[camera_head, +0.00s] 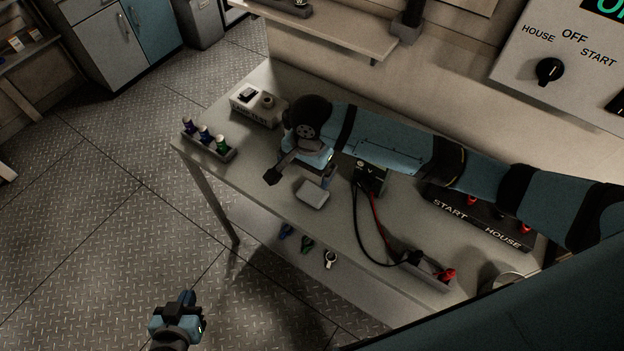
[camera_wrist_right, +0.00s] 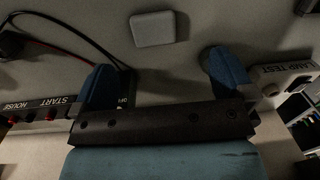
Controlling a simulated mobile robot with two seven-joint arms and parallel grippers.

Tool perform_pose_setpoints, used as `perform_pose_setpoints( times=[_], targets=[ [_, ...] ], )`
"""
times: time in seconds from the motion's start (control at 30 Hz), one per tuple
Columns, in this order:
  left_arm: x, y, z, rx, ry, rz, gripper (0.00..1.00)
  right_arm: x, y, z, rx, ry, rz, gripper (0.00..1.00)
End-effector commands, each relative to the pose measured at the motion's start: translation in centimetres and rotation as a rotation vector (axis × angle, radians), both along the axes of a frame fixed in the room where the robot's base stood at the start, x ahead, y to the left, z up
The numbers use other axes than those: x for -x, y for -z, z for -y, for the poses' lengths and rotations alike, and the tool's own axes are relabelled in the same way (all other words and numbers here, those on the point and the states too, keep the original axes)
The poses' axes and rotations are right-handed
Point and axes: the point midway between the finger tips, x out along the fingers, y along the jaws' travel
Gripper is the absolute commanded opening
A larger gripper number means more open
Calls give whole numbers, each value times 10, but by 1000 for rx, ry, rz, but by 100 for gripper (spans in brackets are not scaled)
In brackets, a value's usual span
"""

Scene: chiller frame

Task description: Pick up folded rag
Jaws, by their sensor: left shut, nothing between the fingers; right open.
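The folded rag (camera_head: 312,194) is a small pale grey rounded block lying flat near the front edge of the workbench. It also shows in the right wrist view (camera_wrist_right: 153,28), beyond the fingertips and between their lines. My right gripper (camera_head: 299,174) is above the bench just behind the rag, apart from it. Its two blue fingers stand wide open and empty in the right wrist view (camera_wrist_right: 162,62). My left gripper (camera_head: 184,306) is shut and empty over the floor, left of the bench and far from the rag.
A lamp test box (camera_head: 258,105) and a tray (camera_head: 222,153) of small bottles stand at the bench's left end. A black meter (camera_head: 370,179) with red and black cables is right of the rag. A START/HOUSE terminal strip (camera_head: 480,218) lies behind. A wall shelf (camera_head: 340,35) overhangs the back.

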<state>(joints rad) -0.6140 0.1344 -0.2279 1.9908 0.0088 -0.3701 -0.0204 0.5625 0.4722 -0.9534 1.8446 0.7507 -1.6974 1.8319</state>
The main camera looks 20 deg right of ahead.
Motion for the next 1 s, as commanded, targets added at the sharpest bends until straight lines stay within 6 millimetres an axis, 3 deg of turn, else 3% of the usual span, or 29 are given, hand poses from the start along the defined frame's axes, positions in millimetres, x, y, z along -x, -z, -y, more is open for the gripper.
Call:
perform_pose_setpoints(
  times=[0.17,0.5,0.83,1.0],
  targets=[
    [3,3,0,-1,0,-8,0,-4,-5,12,69,70,-31,100],
    [5,1,-1,-3,-1,-11,0,-4,56,12,73,76,-32,100],
    [2,-4,-2,-3,-2,-4,0,-2,85,11,71,74,-32,100],
    [1,-10,-3,-5,-3,-1,0,0,111,10,72,75,-32,100]
  ],
)
